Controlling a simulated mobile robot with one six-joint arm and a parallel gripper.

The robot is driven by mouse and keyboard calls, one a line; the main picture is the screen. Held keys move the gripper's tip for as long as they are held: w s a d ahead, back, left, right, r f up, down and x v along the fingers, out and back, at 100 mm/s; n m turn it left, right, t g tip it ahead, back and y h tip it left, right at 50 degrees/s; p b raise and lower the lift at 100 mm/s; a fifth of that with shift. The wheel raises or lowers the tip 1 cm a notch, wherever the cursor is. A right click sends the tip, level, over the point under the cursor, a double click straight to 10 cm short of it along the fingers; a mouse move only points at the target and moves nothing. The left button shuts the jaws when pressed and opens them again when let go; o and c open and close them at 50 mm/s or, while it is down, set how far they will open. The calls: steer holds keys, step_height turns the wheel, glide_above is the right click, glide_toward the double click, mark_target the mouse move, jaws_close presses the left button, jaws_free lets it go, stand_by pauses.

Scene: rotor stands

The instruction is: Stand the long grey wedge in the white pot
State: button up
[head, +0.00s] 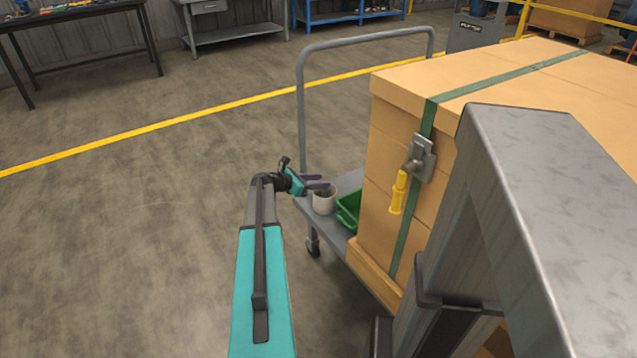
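The white pot (324,204) stands on the grey cart deck, close to its left edge. It looks small and upright, and its inside is dark. My gripper (320,181) is at the end of my teal arm, just above the pot's rim in the picture. Its two purplish fingers point right. They are too small here to tell whether they are open or hold something. I cannot make out the long grey wedge; it may be hidden or too small to see.
A green bin (348,207) sits right beside the pot. Large strapped cardboard boxes (395,160) fill the cart to the right, with a yellow-handled strap tensioner (398,192) on their side. The cart's handle (301,110) rises behind my gripper. The floor at left is clear.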

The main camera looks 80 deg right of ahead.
steer(key=shift+w+a, duration=0.1)
steer(key=p+v, duration=0.1)
steer(key=v, duration=1.2)
steer(key=shift+w, duration=0.25)
steer(key=shift+a+r, duration=0.1)
steer(key=shift+a, duration=0.1)
stand_by(0.8)
